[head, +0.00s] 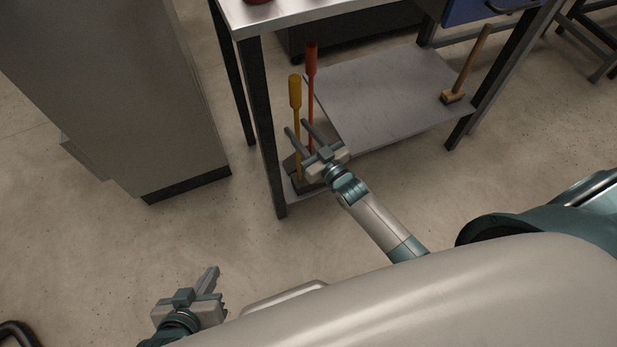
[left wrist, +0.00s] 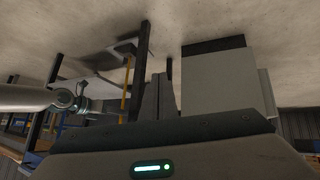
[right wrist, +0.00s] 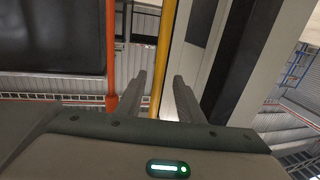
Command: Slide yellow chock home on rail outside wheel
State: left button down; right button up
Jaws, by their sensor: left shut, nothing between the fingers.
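A yellow-handled upright rod (head: 295,92) stands at the near left corner of a low shelf; a dark grey block (head: 289,166) shows at its foot, partly hidden by my right gripper. I cannot make out a chock, rail or wheel for certain. My right gripper (head: 296,128) is open at the rod. In the right wrist view the yellow rod (right wrist: 163,60) runs between the two spread fingers, with no clear contact. The rod also shows in the left wrist view (left wrist: 127,85). My left gripper (head: 213,271) is shut and empty, low at the left above the floor.
A red-handled rod (head: 311,60) stands close beside the yellow one. A wooden mallet (head: 455,95) stands at the shelf's right. The shelf (head: 385,95) is otherwise bare. A dark table leg (head: 265,130) is close to my right gripper. A grey cabinet (head: 120,90) stands left; floor between is clear.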

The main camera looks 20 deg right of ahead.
jog(key=shift+w+a, duration=0.1)
jog(key=shift+w, duration=0.3)
pick_arm(q)
jog(key=shift+d, duration=0.15)
pick_arm(e)
jog(key=shift+w, duration=0.1)
